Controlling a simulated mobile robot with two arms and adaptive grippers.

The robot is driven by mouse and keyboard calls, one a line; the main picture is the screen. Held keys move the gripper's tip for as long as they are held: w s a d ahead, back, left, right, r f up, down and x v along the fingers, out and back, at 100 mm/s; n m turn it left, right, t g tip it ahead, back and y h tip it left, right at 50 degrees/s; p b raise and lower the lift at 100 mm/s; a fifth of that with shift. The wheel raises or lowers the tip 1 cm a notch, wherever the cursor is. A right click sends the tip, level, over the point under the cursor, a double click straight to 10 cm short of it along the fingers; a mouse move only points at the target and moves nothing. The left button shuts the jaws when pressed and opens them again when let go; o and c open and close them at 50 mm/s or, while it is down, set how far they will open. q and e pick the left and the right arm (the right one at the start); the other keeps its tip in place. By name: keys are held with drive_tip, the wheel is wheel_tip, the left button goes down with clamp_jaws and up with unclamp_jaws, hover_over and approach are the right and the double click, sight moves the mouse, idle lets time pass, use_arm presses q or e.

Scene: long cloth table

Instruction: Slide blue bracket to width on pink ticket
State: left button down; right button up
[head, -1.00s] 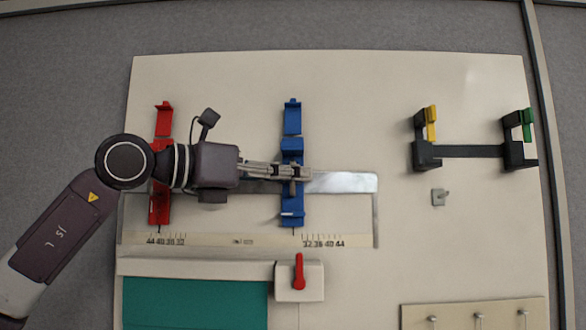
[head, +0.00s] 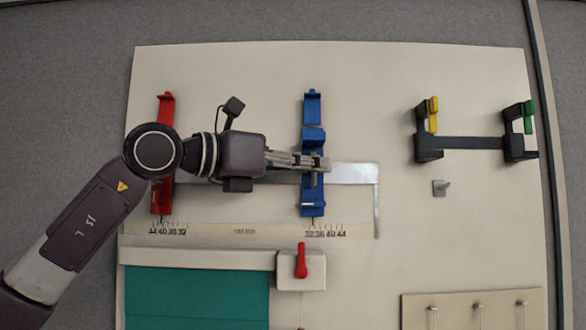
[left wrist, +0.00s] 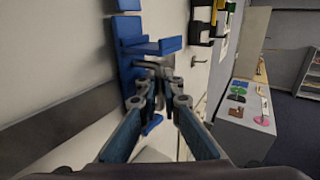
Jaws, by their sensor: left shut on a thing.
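The blue bracket (head: 312,195) stands upright across a silver rail on the pale board, right of the red bracket (head: 162,198). Its lower end is near the 32 end of the right-hand scale (head: 325,233); the exact mark is too small to read. My left gripper (head: 325,164) reaches over the rail from the left and is shut on the middle of the blue bracket. In the left wrist view the blue bracket (left wrist: 128,65) rises beyond the fingers. A small pink item (left wrist: 265,120) lies on a far table there; I cannot tell whether it is the ticket. My right gripper is not in view.
The rail (head: 355,173) is bare right of the blue bracket. A black holder (head: 470,143) with yellow and green clips is farther right. Below are a white block with a red lever (head: 301,262) and a teal panel (head: 195,298).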

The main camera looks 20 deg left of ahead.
use_arm(q)
drive_tip(key=d, duration=0.1)
drive_tip(key=w+d, duration=0.1)
drive_tip(key=d, duration=0.1)
drive_tip(key=shift+d, duration=0.3)
drive_tip(key=c, duration=2.4)
unclamp_jaws()
drive_tip(key=shift+a, duration=0.25)
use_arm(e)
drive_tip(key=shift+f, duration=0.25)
use_arm(q)
drive_tip(key=v, duration=1.2)
